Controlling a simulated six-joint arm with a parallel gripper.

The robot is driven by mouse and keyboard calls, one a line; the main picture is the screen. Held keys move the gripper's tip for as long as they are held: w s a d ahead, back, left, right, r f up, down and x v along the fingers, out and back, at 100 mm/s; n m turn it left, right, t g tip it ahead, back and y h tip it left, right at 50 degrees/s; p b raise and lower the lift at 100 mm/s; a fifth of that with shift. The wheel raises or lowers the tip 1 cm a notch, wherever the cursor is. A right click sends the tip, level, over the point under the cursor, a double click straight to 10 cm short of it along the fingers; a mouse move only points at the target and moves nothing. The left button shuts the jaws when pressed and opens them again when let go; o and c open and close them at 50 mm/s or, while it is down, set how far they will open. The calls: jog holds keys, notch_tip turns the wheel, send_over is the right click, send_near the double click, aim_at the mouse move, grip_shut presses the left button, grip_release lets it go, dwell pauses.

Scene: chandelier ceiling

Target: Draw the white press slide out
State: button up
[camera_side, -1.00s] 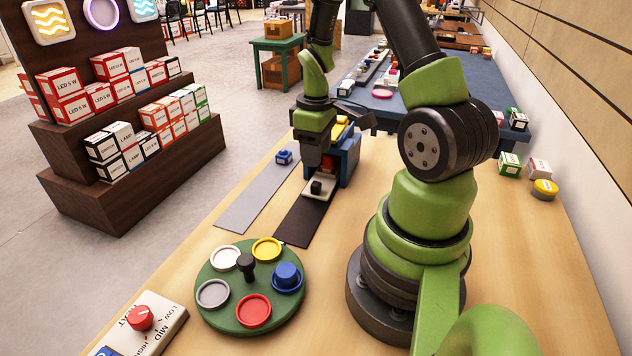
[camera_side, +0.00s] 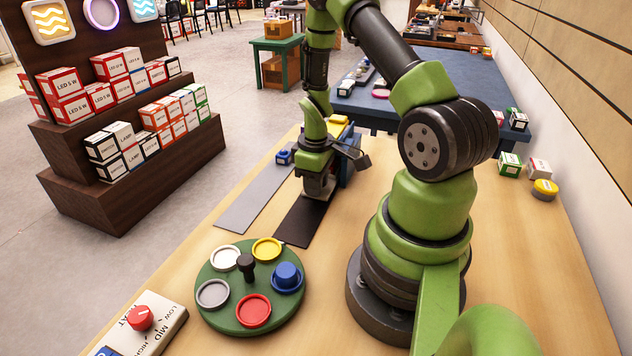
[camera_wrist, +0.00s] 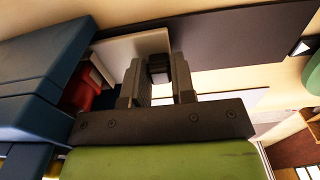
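The white press slide (camera_wrist: 128,48) sticks out from the blue press (camera_wrist: 45,65) over a dark strip (camera_side: 298,224). Its black knob (camera_wrist: 158,68) stands between my two fingertips in the wrist view. In the side view my gripper (camera_side: 317,190) hides the knob and most of the slide. A red part (camera_wrist: 82,92) shows inside the press in the wrist view.
A grey strip (camera_side: 252,195) lies left of the dark strip, with a small blue object (camera_side: 284,157) at its far end. A green round tray (camera_side: 215,318) with coloured dishes stands in front. A white panel with a red dial (camera_side: 140,318) is at the front left.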

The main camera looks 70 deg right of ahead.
aim_at(290, 239)
grip_shut()
jog(key=a, duration=1.3)
jog(key=shift+w+a, duration=0.1)
jog(key=shift+a, duration=0.15)
jog(key=o, duration=0.5)
grip_release()
notch_tip(290, 239, up, 10)
